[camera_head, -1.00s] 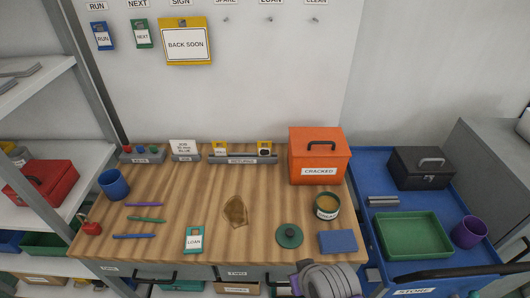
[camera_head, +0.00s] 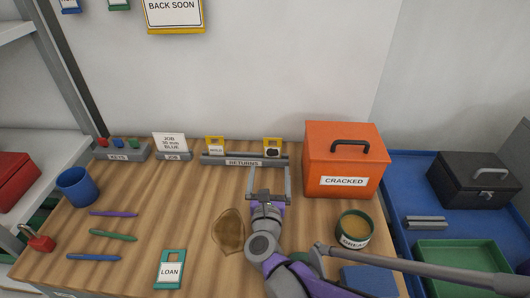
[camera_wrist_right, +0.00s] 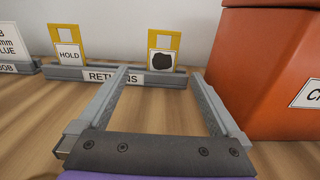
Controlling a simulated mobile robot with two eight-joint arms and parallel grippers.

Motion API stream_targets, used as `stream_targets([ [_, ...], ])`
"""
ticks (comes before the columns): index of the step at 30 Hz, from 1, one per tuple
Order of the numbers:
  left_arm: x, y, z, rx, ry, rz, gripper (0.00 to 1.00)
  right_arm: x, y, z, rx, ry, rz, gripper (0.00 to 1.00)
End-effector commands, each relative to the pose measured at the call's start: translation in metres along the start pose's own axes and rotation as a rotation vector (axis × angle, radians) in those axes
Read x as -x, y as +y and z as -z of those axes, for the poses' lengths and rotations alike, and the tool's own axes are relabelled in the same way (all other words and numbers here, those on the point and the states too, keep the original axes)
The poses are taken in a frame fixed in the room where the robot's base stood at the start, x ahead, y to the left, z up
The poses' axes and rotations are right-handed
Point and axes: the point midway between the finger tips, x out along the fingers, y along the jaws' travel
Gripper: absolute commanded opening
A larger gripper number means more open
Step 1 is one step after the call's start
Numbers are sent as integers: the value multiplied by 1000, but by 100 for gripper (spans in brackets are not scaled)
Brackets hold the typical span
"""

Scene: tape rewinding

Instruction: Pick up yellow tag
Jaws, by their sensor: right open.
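Two yellow tags stand in the grey returns rack (camera_head: 213,160) at the back of the wooden bench. The left yellow tag (camera_head: 215,145) reads HOLD; it also shows in the right wrist view (camera_wrist_right: 66,37). The right yellow tag (camera_head: 272,147) has a black blot on its white label and shows in the right wrist view (camera_wrist_right: 163,41). My right gripper (camera_head: 269,172) is open and empty, just in front of the right tag, its fingers pointing at the rack. In the right wrist view, the blotted tag appears between the fingertips (camera_wrist_right: 162,72). My left gripper is not in view.
An orange CRACKED box (camera_head: 344,150) stands close to the right of my right gripper. A grease tin (camera_head: 355,229) and a blue block (camera_head: 371,281) lie near my right arm. A brown stain (camera_head: 228,232) and a teal LOAN tag (camera_head: 171,268) are left of it.

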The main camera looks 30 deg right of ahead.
Motion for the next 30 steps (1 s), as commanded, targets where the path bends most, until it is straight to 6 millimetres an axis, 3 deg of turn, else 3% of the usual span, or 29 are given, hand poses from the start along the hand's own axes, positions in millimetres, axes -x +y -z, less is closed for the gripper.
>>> stream_targets([
  [9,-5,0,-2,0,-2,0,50,-47,-1,-1,5,-1,1,100],
  [14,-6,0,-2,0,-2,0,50,-57,-1,-2,6,-1,-1,100],
  [22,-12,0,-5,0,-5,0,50,-95,-4,-2,7,-1,-1,100],
  [30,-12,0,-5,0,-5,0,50,-103,-4,-3,6,-1,-3,100],
])
